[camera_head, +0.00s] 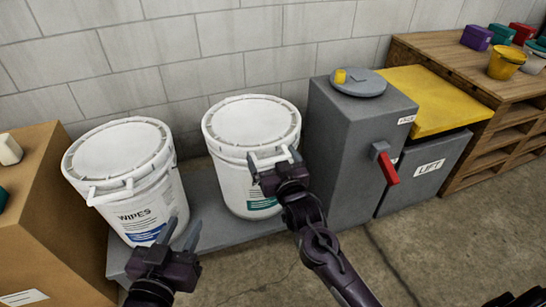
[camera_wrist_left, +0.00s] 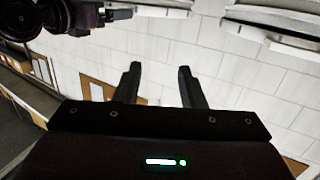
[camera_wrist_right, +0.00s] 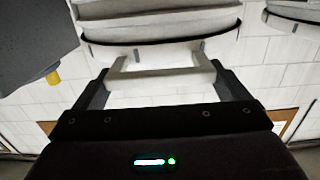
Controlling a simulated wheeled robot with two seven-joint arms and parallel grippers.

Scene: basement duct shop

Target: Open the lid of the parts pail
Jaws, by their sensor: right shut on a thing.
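Two white lidded pails stand side by side. The right pail (camera_head: 232,182) has a partly hidden green label; the left pail (camera_head: 150,200) reads WIPES. I take the right one as the parts pail, but its label text is hidden. Its lid (camera_head: 252,120) lies flat and closed. My right gripper (camera_head: 273,158) is shut on the lid's front handle (camera_wrist_right: 160,84), which spans between the fingers in the right wrist view. My left gripper (camera_head: 184,224) is open and empty in front of the WIPES pail; its fingers also stand apart in the left wrist view (camera_wrist_left: 159,75).
Both pails stand on a low grey platform (camera_head: 205,190) against a block wall. A grey cabinet (camera_head: 340,140) with a red lever (camera_head: 388,168) stands close at right. Beyond it are a yellow-topped LIFT bin (camera_head: 430,95) and a wooden bench (camera_head: 440,50). A cardboard-coloured box (camera_head: 40,220) stands left.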

